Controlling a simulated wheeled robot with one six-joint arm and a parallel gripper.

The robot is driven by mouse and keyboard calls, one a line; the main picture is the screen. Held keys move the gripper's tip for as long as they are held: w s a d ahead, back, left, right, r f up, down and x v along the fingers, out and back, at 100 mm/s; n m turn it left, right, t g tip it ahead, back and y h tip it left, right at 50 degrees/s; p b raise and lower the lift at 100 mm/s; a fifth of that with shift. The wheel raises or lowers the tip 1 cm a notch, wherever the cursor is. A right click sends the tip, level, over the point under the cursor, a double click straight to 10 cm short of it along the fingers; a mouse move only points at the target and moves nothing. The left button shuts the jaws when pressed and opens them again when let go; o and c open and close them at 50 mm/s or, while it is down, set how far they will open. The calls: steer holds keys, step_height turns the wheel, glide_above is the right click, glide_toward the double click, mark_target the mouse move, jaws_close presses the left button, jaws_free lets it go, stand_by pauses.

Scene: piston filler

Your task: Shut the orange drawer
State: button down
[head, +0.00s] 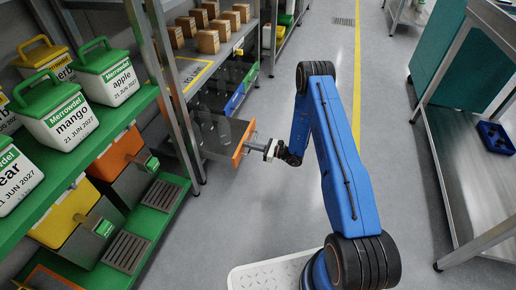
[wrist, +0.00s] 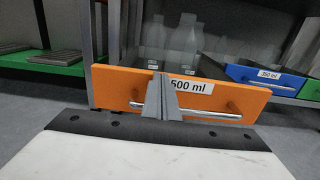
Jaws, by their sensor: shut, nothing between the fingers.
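The orange drawer (head: 239,143) stands pulled out from the shelf unit in the head view, with clear bottles inside. Its orange front with a "500 ml" label and a silver bar handle fills the middle of the wrist view (wrist: 115,88). My gripper (head: 272,150) is at the drawer front in the head view. In the wrist view its fingers (wrist: 162,84) are together and empty, in front of the drawer face beside the label. I cannot tell whether the fingertips touch the face.
A blue drawer (wrist: 262,78) labelled "350 ml" sits further in, to the right of the orange one. Green shelves (head: 146,97) with labelled tubs stand at left. A metal table (head: 475,165) stands at right. The grey floor between is clear.

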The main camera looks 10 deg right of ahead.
glide_above(216, 146)
steer(key=d, duration=0.1)
steer(key=shift+s, duration=0.3)
steer(key=shift+w+a, duration=0.3)
steer(key=shift+a, duration=0.1)
steer(key=shift+w+a, duration=0.1)
steer(key=shift+w+a+r, duration=0.1)
steer(key=shift+a+r, duration=0.05)
